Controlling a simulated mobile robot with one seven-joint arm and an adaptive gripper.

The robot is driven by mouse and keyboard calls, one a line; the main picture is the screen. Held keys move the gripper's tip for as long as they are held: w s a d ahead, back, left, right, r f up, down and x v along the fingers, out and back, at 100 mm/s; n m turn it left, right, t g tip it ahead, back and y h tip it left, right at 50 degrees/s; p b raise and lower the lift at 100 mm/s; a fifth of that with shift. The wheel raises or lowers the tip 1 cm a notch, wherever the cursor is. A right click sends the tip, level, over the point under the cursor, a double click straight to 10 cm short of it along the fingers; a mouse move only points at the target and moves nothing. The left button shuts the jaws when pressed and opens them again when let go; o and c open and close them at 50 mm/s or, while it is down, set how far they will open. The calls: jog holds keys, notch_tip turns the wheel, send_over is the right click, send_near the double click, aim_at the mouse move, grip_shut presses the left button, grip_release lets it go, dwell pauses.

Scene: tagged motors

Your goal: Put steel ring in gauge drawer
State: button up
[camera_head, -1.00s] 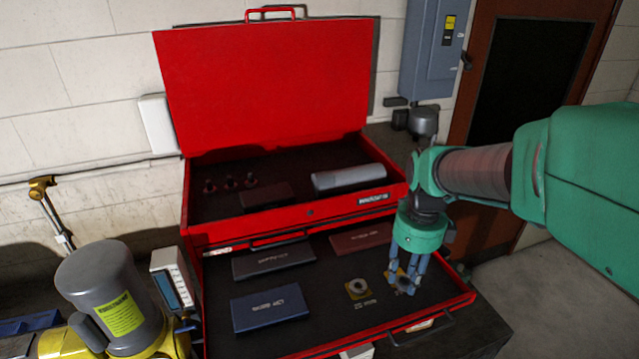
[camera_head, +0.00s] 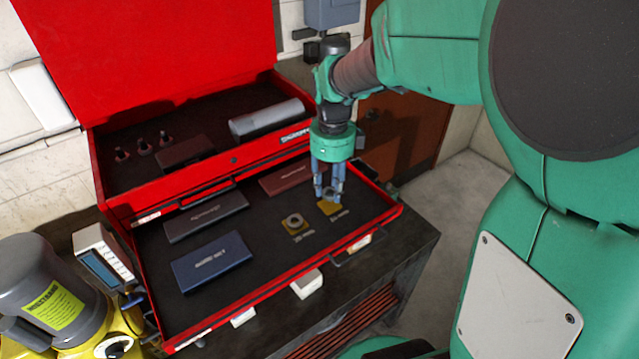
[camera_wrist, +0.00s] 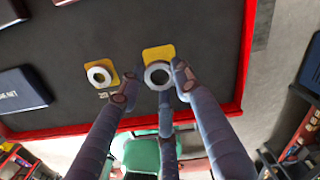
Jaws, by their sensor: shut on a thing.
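A grey steel ring (camera_wrist: 157,75) is between the fingertips of my gripper (camera_wrist: 154,88) in the wrist view. In the head view my gripper (camera_head: 329,188) points down over the open red drawer (camera_head: 262,292), near its right end, shut on that ring (camera_head: 330,195). The ring overlaps the edge of a yellow square (camera_head: 328,208); the gap beneath it is hard to judge.
A blue case (camera_head: 211,261), a dark grey case (camera_head: 206,216) and a dark red case (camera_head: 287,178) lie in the drawer. The red lid (camera_head: 150,45) stands open behind. A yellow-and-grey machine (camera_head: 50,300) stands left. The drawer's front middle is bare.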

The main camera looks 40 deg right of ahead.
aim_at(330, 206)
jog(key=shift+f, duration=1.75)
jog(key=shift+f, duration=0.25)
jog(key=o, duration=1.2)
jog(key=shift+r, duration=0.1)
notch_tip(330, 206, up, 12)
jog(key=shift+r, duration=0.15)
